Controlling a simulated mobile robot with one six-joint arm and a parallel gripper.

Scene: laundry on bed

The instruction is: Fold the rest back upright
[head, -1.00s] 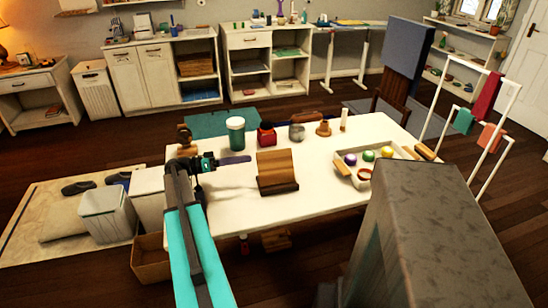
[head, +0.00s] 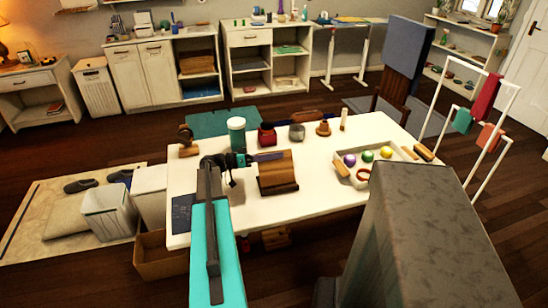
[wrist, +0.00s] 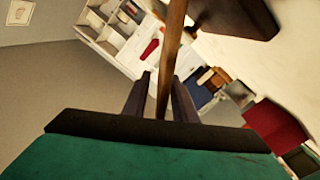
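The wooden rest (head: 278,174) stands on the white table (head: 220,206), with a tilted lighter panel above a dark base. My gripper (head: 270,157) is at the upper left of the panel, partly overlapping it in the head view. In the wrist view my gripper's two dark fingers (wrist: 160,98) are apart, with the edge of a wooden panel (wrist: 172,50) showing between them. The panel seems nearer the right finger; a gap shows at the left one. A dark wooden piece (wrist: 235,18), probably the rest's base, is at the upper right.
A teal-and-white jar (head: 236,130), a red pot (head: 267,134), a grey pot (head: 297,132) and a wooden item (head: 323,128) line the table's back. A tray (head: 390,181) with coloured balls is to the right. A dark flat item (head: 182,212) lies at the front left.

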